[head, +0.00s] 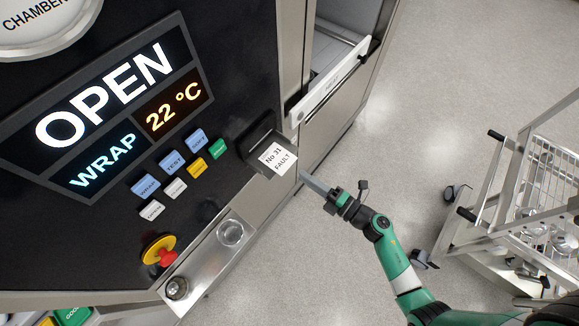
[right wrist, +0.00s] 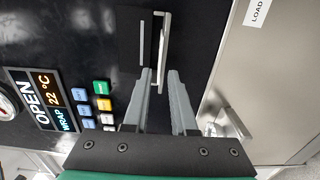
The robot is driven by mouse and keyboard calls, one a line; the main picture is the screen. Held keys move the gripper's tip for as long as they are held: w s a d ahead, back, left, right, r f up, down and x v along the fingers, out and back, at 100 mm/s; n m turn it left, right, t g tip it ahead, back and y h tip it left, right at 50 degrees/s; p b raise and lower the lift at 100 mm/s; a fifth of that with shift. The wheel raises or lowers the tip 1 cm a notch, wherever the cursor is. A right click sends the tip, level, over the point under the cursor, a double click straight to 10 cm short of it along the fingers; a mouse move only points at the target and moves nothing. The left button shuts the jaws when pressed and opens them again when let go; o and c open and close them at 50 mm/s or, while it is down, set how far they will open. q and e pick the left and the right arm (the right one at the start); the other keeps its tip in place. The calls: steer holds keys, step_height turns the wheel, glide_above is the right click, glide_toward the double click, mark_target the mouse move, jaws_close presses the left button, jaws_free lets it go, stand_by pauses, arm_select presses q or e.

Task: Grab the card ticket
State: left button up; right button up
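The white card ticket (head: 278,159), printed "No 31 FAULT", sticks out of a dark slot housing (head: 258,140) on the black panel. In the right wrist view the ticket (right wrist: 163,50) shows nearly edge-on as a thin pale strip. My right gripper (head: 304,176) is just to the lower right of the ticket in the head view. In the right wrist view my right gripper (right wrist: 159,72) is open, and the strip's near end shows in the gap between its fingertips. Contact cannot be made out. My left gripper is in neither view.
Coloured buttons (head: 196,167) and a red emergency knob (head: 160,250) sit left of the ticket. A steel ledge (head: 210,262) lies below. A drawer front (head: 332,80) juts out at the upper right. A wheeled wire cart (head: 530,190) stands right; floor between is clear.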

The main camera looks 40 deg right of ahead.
steer(key=w, duration=0.5)
steer(key=shift+a+b, duration=0.35)
jaws_close()
steer(key=s+d+r+p, duration=0.1)
steer(key=s+r+p, duration=0.2)
steer(key=s+p, duration=0.2)
steer(key=s+d+r+p, duration=0.1)
steer(key=s+r+p, duration=0.3)
steer(key=s, duration=0.5)
steer(key=shift+r+p, duration=0.25)
steer(key=shift+p, duration=0.9)
